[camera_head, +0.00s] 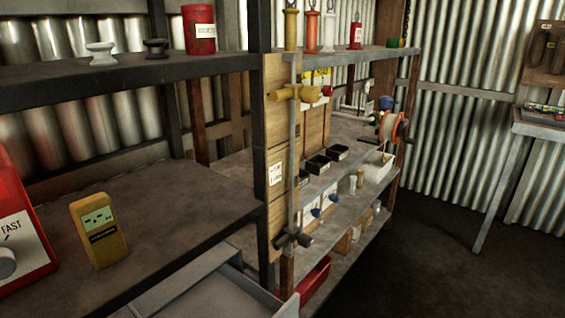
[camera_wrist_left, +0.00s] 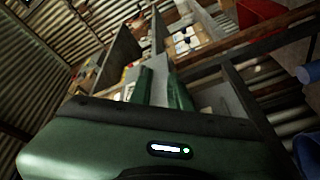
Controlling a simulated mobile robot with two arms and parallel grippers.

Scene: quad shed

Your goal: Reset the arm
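My left gripper (camera_wrist_left: 162,80) shows in the left wrist view as a dark green body with two green fingers. The fingers stand apart with a gap between them. A grey flat surface shows behind the gap, and I see nothing clearly held. Neither arm nor gripper shows in the head view. My right gripper is in neither view.
A yellow meter (camera_head: 99,231) and a red box (camera_head: 22,222) stand on the left bench (camera_head: 165,205). An open grey drawer (camera_head: 205,292) sticks out below it. Loaded shelves (camera_head: 345,205) stand mid-view. Dark floor (camera_head: 440,260) is clear at right.

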